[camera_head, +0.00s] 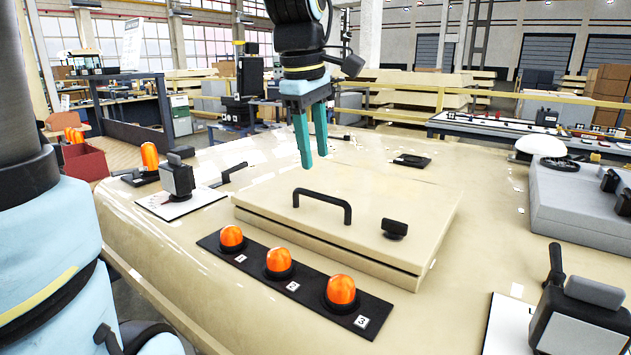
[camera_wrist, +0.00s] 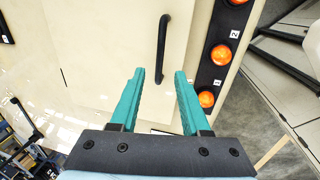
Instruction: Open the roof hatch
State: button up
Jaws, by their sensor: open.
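The roof hatch (camera_head: 365,215) is a cream, raised square panel lying shut on the cream cab roof. A black bar handle (camera_head: 322,203) arches over its left part, and a small black knob or latch (camera_head: 395,229) sits to the right of it. The handle also shows in the wrist view (camera_wrist: 162,48), ahead of the fingers. My gripper (camera_head: 312,166) has two teal fingers pointing down, apart and empty, above the hatch's far left part. In the wrist view my gripper (camera_wrist: 158,75) points along the hatch with the handle's near end between the fingertip lines. It does not appear to touch the handle.
A black strip (camera_head: 212,243) with three orange lamps, numbered 1 to 3, lies along the hatch's near edge. Boxed levers stand left (camera_head: 178,178) and at the lower right (camera_head: 580,315). A grey box (camera_head: 585,205) with a white dome stands right.

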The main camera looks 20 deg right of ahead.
aim_at(319, 196)
jog(key=f, duration=0.5)
jog(key=w+d+f, duration=0.1)
jog(key=f, duration=0.1)
jog(key=shift+d+f+p, duration=0.1)
jog(key=shift+f+p, duration=0.2)
jog(key=shift+f, duration=0.05)
grip_shut()
dwell(1.0)
